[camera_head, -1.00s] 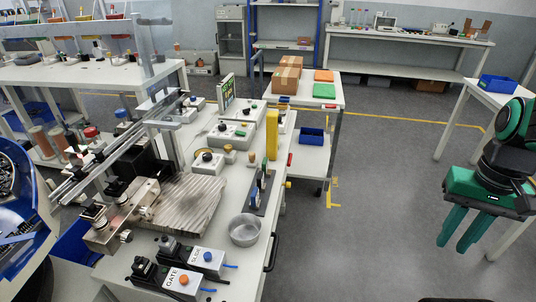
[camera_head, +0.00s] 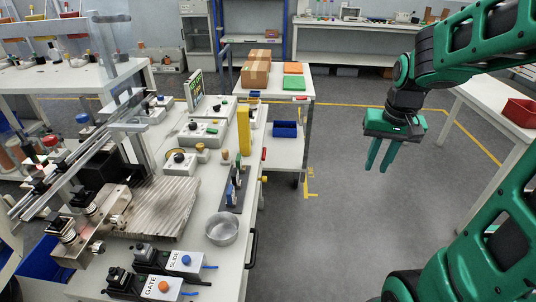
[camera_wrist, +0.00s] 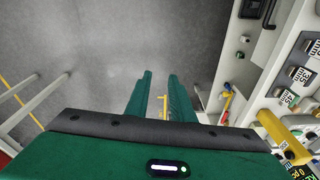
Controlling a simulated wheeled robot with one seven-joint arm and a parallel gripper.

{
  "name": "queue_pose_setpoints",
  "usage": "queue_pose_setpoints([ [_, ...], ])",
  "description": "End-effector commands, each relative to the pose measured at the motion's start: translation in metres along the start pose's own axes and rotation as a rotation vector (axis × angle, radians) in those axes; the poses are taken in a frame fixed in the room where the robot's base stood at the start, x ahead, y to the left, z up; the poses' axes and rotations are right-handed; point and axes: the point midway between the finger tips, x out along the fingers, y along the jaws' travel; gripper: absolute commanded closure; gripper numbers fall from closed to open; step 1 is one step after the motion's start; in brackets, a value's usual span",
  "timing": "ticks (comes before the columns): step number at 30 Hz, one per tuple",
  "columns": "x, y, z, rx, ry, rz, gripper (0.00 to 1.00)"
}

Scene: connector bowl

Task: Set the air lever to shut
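My gripper (camera_head: 380,158) hangs over the open floor to the right of the bench, its two green fingers pointing down, apart and empty. A small red part (camera_head: 264,154) and a yellow part (camera_head: 264,179) sit on the bench's right side edge. Similar yellow and red parts (camera_wrist: 228,95) show right of the fingers in the wrist view. I cannot tell for certain that these are the air lever, nor read its setting. My gripper is well apart from them.
The bench (camera_head: 205,195) holds a metal bowl (camera_head: 222,229), a yellow post (camera_head: 244,130) and GATE and SLIDE boxes (camera_head: 162,287). A dark handle (camera_head: 252,248) juts from its side. A blue bin (camera_head: 285,129) is beyond. Floor between bench and right table is clear.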

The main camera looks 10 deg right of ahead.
Motion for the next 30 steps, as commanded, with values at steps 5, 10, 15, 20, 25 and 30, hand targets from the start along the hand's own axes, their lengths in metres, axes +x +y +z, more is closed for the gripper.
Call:
queue_pose_setpoints([
  [5, 0.035, -0.051, -0.074, -0.04, 0.055, -0.058, 0.78],
  [10, 0.076, -0.106, -0.135, -0.066, 0.104, -0.147, 0.78],
  [15, 0.121, -0.166, -0.185, -0.071, 0.141, -0.26, 0.78],
  [20, 0.165, -0.224, -0.221, -0.055, 0.166, -0.383, 0.78],
  [25, 0.203, -0.271, -0.245, -0.022, 0.181, -0.499, 0.78],
  [30, 0.222, -0.297, -0.256, 0.004, 0.189, -0.57, 0.78],
])
